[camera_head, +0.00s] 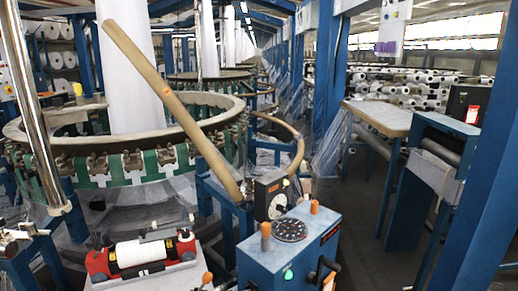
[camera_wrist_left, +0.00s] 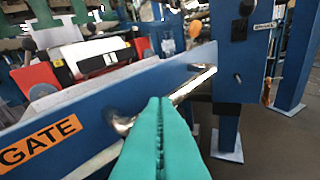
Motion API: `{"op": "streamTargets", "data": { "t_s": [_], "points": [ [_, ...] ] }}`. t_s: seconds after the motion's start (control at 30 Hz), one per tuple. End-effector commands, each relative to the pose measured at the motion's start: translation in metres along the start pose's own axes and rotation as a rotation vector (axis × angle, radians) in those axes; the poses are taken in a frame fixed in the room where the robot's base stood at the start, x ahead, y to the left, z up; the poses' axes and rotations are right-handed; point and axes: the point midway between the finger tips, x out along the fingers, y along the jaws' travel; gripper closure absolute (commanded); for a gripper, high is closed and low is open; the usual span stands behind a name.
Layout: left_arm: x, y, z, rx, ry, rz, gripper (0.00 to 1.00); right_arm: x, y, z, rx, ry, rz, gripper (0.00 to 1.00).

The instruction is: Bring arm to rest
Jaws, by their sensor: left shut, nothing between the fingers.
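My left gripper (camera_wrist_left: 160,102) shows in the left wrist view as two teal fingers pressed together along their length, with nothing between them. It points toward a blue rail (camera_wrist_left: 95,105) with an orange label reading GATE (camera_wrist_left: 40,143). A shiny metal rod (camera_wrist_left: 193,84) lies just beyond the fingertips; I cannot tell whether they touch it. I cannot make out either gripper in the head view. My right gripper is in neither view.
In the head view a circular loom (camera_head: 130,155) stands at left, with a tan pole (camera_head: 165,95) slanting across it. A blue control box (camera_head: 290,245) stands in front, a red-and-white unit (camera_head: 140,252) to its left. A table (camera_head: 380,117) stands right; the aisle floor (camera_head: 365,210) is clear.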

Motion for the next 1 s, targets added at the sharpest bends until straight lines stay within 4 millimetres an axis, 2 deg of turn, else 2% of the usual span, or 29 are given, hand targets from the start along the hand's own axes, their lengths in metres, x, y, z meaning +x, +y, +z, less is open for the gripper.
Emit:
{"op": "streamTargets", "data": {
  "t_s": [0.03,0.2,0.3,0.37,0.5,0.63,0.7,0.8,0.9,1.0],
  "points": [
    [-0.006,-0.013,-0.042,-0.029,0.078,0.037,1.0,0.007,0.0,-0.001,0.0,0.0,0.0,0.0],
    [-0.043,-0.062,-0.158,-0.086,0.357,0.122,1.0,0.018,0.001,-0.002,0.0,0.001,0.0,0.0],
    [-0.073,-0.101,-0.218,-0.116,0.523,0.14,1.0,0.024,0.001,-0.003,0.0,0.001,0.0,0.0],
    [-0.094,-0.126,-0.25,-0.133,0.622,0.141,1.0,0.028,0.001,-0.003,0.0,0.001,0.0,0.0],
    [-0.148,-0.195,-0.313,-0.173,0.85,0.115,1.0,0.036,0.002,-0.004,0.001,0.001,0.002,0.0],
    [-0.201,-0.26,-0.353,-0.206,1.043,0.063,1.0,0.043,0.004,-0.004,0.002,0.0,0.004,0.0],
    [-0.226,-0.29,-0.367,-0.221,1.129,0.03,1.0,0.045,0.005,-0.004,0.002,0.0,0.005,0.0],
    [-0.254,-0.323,-0.378,-0.238,1.217,-0.01,1.0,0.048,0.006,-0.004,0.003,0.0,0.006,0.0],
    [-0.271,-0.343,-0.382,-0.247,1.27,-0.037,1.0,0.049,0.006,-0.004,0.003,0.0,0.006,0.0],
    [-0.277,-0.35,-0.383,-0.249,1.29,-0.049,1.0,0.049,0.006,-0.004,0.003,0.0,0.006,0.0]
  ]
}}
